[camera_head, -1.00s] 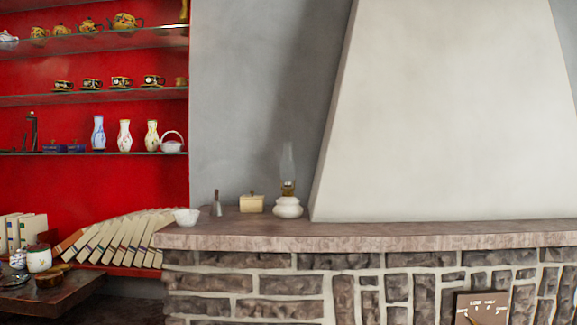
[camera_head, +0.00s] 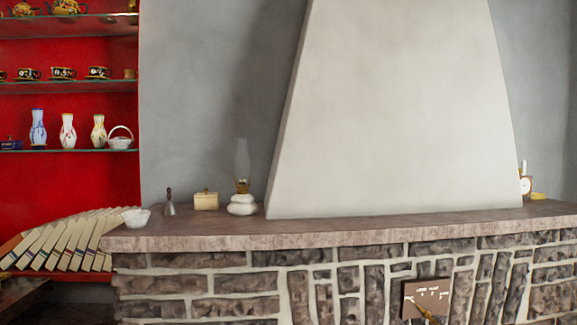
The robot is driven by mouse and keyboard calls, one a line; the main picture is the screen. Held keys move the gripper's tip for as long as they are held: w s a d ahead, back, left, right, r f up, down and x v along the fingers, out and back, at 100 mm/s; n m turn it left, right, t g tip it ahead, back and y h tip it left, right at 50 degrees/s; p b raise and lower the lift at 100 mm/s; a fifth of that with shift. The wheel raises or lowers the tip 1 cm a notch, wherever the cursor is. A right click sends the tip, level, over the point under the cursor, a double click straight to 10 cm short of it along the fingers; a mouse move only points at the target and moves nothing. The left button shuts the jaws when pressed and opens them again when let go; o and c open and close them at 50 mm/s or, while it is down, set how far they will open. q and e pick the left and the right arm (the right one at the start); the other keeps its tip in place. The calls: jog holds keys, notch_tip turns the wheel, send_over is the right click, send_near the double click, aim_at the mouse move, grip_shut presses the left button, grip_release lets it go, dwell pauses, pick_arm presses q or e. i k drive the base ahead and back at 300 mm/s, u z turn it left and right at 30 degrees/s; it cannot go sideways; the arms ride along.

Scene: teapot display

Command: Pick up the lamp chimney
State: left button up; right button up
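The lamp chimney (camera_head: 242,160) is a clear, faint glass tube standing upright on the brass burner (camera_head: 242,186) of an oil lamp. The lamp's white rounded base (camera_head: 242,206) rests on the stone mantel ledge, just left of the pale chimney hood. Neither of my grippers shows in the head view.
The stone mantel (camera_head: 330,229) also holds a white bowl (camera_head: 136,217), a small bell (camera_head: 170,205) and a cream box (camera_head: 206,200), all left of the lamp. The pale hood (camera_head: 390,120) rises on its right. Glass shelves (camera_head: 70,88) with cups and vases stand at the left.

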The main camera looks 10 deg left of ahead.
aim_at(242, 167)
jog(key=z, duration=0.7)
jog(key=i, duration=1.3)
jog(key=u, duration=2.7)
